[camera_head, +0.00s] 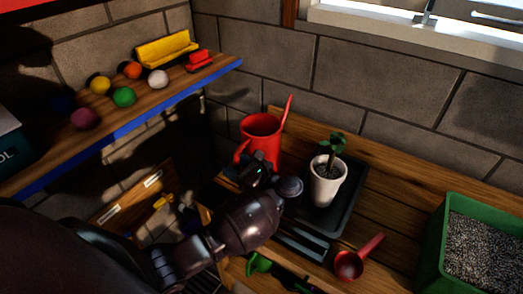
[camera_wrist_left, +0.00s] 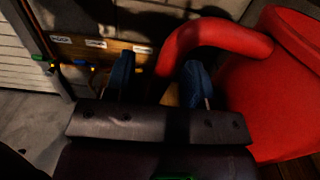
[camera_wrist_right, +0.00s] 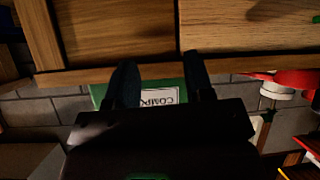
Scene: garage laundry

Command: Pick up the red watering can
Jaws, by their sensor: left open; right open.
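The red watering can (camera_head: 262,140) stands upright on the wooden bench near the wall corner, its spout rising to the right. My left gripper (camera_head: 258,175) is just in front of the can, partly covering its lower part. In the left wrist view, the left gripper (camera_wrist_left: 160,82) is open with blue fingertips. The can's curved handle (camera_wrist_left: 215,35) reaches down towards the gap between the fingers; I cannot tell if they touch it. The can's body (camera_wrist_left: 275,95) is right of the fingers. My right gripper (camera_wrist_right: 162,82) is open and empty in the right wrist view, away from the can.
A potted plant (camera_head: 326,183) stands on a black tray (camera_head: 345,212) right of the can. A red scoop (camera_head: 350,264) and a green-handled tool (camera_head: 262,265) lie in front. A green gravel bin (camera_head: 434,235) is at right. A blue-edged shelf (camera_head: 130,122) with several balls overhangs the left.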

